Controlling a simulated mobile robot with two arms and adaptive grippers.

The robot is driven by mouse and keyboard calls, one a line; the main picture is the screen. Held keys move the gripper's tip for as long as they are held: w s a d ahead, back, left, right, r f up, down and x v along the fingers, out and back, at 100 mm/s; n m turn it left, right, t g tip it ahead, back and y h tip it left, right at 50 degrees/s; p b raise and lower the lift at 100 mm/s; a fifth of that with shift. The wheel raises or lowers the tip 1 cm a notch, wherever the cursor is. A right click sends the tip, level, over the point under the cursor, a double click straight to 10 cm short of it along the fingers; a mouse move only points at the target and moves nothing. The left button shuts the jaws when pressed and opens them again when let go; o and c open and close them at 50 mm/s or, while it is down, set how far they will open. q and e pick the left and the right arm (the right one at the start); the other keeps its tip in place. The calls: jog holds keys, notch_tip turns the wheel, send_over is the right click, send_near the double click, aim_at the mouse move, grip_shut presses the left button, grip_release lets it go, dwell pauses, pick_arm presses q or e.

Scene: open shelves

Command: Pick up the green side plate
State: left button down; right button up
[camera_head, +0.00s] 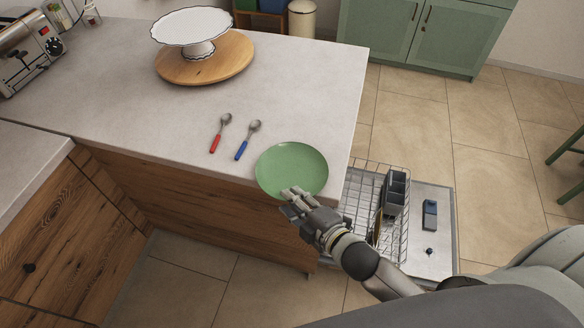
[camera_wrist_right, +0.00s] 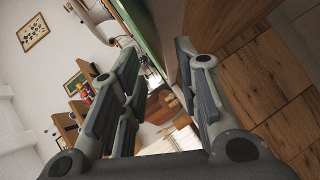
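The green side plate (camera_head: 292,168) lies flat near the front right corner of the grey countertop. Its front edge is at the counter's front edge. My right gripper (camera_head: 290,198) is at the plate's front rim, and its fingertips cover a small part of that rim. In the right wrist view my right gripper (camera_wrist_right: 157,50) has its fingers spread apart. The plate shows there edge-on as a green strip (camera_wrist_right: 142,28) at the opening between the fingertips. Whether a finger touches it I cannot tell. My left gripper is not in view.
A red-handled spoon (camera_head: 216,142) and a blue-handled spoon (camera_head: 241,149) lie left of the plate. A white cake stand (camera_head: 190,24) stands on a round wooden board (camera_head: 226,62) farther back. An open dishwasher rack (camera_head: 361,190) is below, right of the counter.

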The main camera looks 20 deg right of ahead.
jog(key=shift+w+a+f, duration=0.25)
jog(key=shift+w, duration=0.4)
jog(key=shift+c, duration=0.5)
grip_shut()
jog(key=shift+r, duration=0.15)
